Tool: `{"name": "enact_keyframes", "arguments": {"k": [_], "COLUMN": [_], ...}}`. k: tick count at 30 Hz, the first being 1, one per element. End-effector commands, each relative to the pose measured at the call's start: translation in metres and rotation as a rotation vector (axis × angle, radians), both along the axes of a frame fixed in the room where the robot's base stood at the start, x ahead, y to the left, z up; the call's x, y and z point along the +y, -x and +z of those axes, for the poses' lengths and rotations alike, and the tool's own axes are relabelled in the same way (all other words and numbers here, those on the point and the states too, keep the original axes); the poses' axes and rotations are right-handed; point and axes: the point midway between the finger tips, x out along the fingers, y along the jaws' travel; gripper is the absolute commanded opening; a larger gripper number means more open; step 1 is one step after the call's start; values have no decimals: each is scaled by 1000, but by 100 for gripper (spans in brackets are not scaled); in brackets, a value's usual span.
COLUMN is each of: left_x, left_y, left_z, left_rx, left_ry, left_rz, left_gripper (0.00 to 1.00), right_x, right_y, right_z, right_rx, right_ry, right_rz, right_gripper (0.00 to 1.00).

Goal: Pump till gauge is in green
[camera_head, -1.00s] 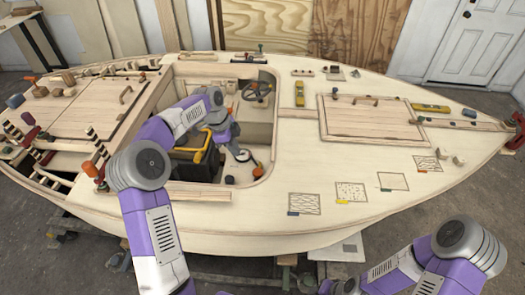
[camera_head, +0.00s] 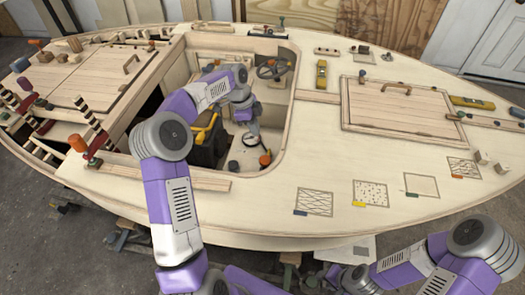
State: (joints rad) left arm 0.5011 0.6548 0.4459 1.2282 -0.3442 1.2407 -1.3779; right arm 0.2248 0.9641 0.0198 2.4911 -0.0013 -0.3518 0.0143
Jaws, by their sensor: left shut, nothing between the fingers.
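My left arm reaches into the open cockpit in the head view. My left gripper (camera_head: 251,139) points down, shut and empty, above the cockpit floor. Close below and right of it is a small orange-red part (camera_head: 265,160). I cannot clearly make out the pump. My right arm is folded at the lower right, and its gripper is out of the picture.
A black box with a yellow handle (camera_head: 205,130) stands left of my left gripper. A steering wheel (camera_head: 272,68) is at the cockpit's far end. The wooden cockpit coaming (camera_head: 288,110) surrounds the opening.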

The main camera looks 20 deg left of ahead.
Motion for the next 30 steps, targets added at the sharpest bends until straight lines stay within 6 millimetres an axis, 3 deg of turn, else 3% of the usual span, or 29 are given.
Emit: {"name": "enact_keyframes", "arguments": {"k": [5, 21, 30], "left_x": [-4, -28, -28], "left_y": [-1, -7, -7], "left_z": [-16, -119, -137], "left_rx": [3, 3, 1], "left_ry": [2, 1, 1], "left_rz": [-1, 0, 0], "left_gripper": [0, 0, 0], "right_x": [0, 0, 0], "right_y": [0, 0, 0], "right_z": [-6, -39, -44], "right_rx": [0, 0, 0], "right_ry": [0, 0, 0], "right_rz": [0, 0, 0], "right_gripper": [38, 38, 38]}}
